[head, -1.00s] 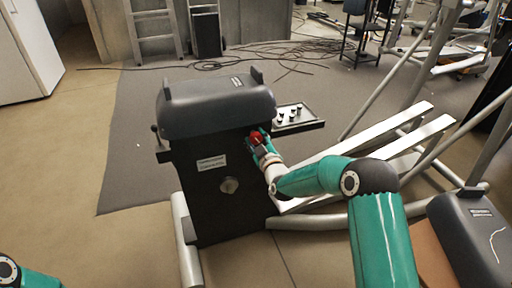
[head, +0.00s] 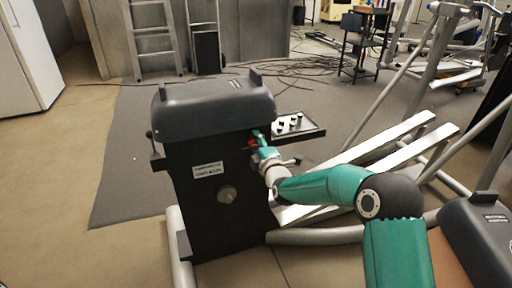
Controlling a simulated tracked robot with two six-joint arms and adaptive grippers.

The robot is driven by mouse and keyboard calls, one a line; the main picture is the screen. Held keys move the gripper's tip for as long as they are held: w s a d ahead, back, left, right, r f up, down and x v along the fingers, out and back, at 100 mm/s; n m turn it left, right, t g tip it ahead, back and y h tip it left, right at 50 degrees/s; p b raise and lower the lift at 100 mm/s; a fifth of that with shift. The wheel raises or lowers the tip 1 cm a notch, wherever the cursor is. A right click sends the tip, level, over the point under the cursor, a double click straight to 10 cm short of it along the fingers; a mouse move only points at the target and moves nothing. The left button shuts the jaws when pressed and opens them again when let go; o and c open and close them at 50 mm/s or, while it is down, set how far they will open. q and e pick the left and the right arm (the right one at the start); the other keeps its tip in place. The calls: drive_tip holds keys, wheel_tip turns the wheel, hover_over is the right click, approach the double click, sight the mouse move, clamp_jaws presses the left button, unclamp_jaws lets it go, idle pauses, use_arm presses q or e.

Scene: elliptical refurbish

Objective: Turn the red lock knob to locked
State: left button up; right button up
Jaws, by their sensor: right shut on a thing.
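The red lock knob (head: 253,143) sits on the upper right part of the front of a black machine housing (head: 207,215) with a dark grey rounded top. My right gripper (head: 257,142) is shut on the red knob, and its teal fingers hide much of it. The knob's exact angle is too small and too covered to tell. My left gripper is not in view.
A tray (head: 311,130) with small dark parts is behind the housing on the right. White foot rails (head: 385,145) and grey tubes lie to the right. A loose dark grey cover (head: 478,235) is at the lower right. Cables lie on the floor behind.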

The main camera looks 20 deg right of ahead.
drive_tip(key=shift+a+f+n, duration=0.2)
drive_tip(key=shift+a+n, duration=0.05)
drive_tip(key=shift+n, duration=0.35)
drive_tip(key=o, duration=1.1)
drive_tip(key=shift+o, duration=0.2)
drive_tip(key=shift+d, duration=0.1)
drive_tip(key=shift+r, duration=0.1)
drive_tip(key=s, duration=1.2)
drive_tip(key=shift+d, duration=0.25)
